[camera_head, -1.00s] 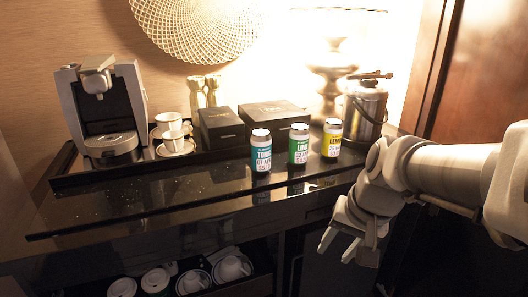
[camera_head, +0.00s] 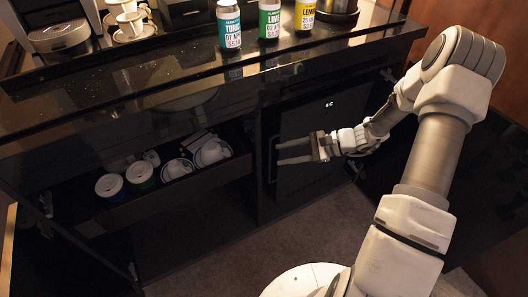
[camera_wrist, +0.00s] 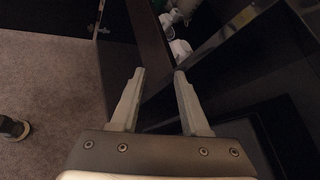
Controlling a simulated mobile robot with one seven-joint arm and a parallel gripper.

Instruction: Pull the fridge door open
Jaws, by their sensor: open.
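The fridge door (camera_head: 312,125) is a dark panel under the counter, with a small lit display near its top. It appears shut. A thin upright handle (camera_head: 272,160) seems to run along its left edge, though it is dark and hard to make out. My gripper (camera_head: 279,153) is in front of the door with its fingers pointing left toward that edge. It is open, and nothing is visible between the fingers. In the wrist view my gripper (camera_wrist: 160,72) shows spread fingers, with dark panels beyond them. I cannot tell whether the fingers touch the handle.
An open drawer (camera_head: 160,200) with cups and lidded containers sticks out left of the fridge. Open carpet (camera_head: 230,245) lies in front.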

